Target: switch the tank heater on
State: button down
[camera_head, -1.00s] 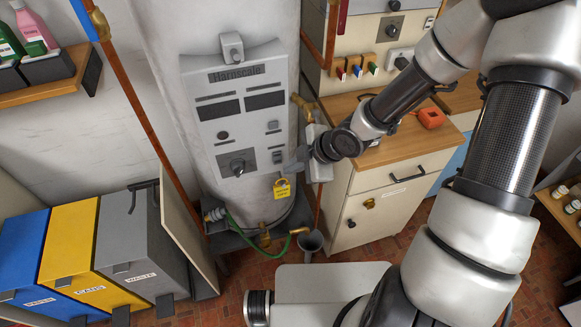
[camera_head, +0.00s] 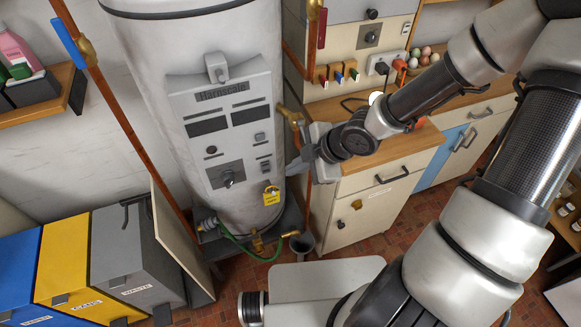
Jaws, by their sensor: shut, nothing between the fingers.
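A yellow padlock-shaped tag (camera_head: 271,196) hangs at the panel's lower right. My gripper (camera_head: 293,167) is shut and empty, just right of the panel, pointing left towards it and apparently apart from it. The switch positions are too small to read.
A wooden-topped cabinet (camera_head: 376,190) stands to the right, with a socket and plugs (camera_head: 382,67) above. Copper pipes (camera_head: 132,112) run beside the tank. Blue, yellow (camera_head: 67,262) and grey bins stand lower left. A green hose (camera_head: 240,250) lies below the tank.

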aim_at(266, 167)
jog(key=shift+s+f+b, duration=0.1)
jog(key=shift+f+b, duration=0.75)
jog(key=shift+b, duration=0.15)
jog(key=shift+r, duration=0.2)
jog(key=w+a+f+b, duration=0.1)
jog(key=w+a+f, duration=0.1)
jog(key=f, duration=0.1)
jog(key=w+a+f+b, duration=0.3)
jog(key=w+f, duration=0.2)
jog(key=shift+a+f, duration=0.35)
jog(key=shift+a, duration=0.05)
